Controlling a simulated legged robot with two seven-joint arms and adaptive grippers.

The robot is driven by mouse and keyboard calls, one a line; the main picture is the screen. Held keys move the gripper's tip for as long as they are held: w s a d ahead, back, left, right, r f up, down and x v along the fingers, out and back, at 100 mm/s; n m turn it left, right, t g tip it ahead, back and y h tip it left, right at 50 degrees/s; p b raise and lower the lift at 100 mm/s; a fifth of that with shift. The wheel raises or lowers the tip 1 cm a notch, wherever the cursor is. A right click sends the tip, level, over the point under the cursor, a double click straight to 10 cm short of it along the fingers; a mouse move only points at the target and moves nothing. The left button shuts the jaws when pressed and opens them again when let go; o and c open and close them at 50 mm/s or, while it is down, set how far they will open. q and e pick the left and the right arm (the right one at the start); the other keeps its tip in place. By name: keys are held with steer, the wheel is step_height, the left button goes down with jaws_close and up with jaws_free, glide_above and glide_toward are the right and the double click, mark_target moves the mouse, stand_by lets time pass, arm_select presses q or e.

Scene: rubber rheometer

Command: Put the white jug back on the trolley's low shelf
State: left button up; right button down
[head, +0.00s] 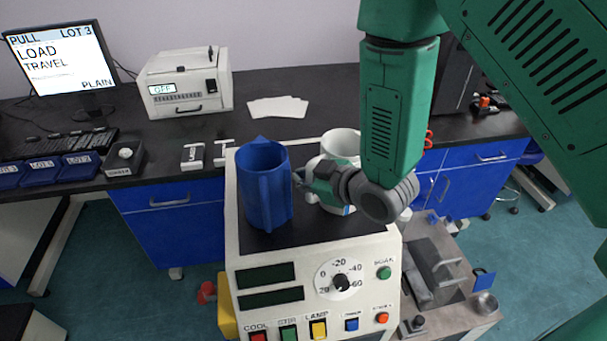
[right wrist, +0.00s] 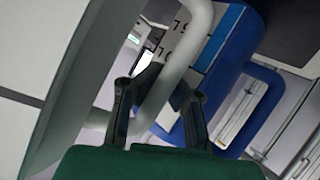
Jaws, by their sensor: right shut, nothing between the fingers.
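The white jug (head: 340,143) stands on the dark top of a white cabinet (head: 328,224), right of a blue jug (head: 264,187). My right gripper (head: 302,181) lies in front of the white jug and hides much of its body. The blue jug (right wrist: 225,75) shows close behind. My left gripper is out of view. I cannot make out the trolley's low shelf.
The cabinet front has a dial (head: 341,281) and coloured switches. A grey metal apparatus (head: 445,275) stands to its right. Behind is a black bench (head: 300,85) with a monitor (head: 62,60), a white instrument (head: 188,84) and blue bins (head: 45,170). Floor shows at the left.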

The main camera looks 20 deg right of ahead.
steer(key=shift+w, duration=0.1)
steer(key=c, duration=1.6)
jaws_free()
steer(key=shift+c, duration=0.2)
steer(key=shift+d, duration=0.25)
steer(key=shift+f, duration=0.1)
steer(key=v, duration=0.7)
steer(key=shift+s+d, duration=0.15)
steer(key=shift+s, duration=0.15)
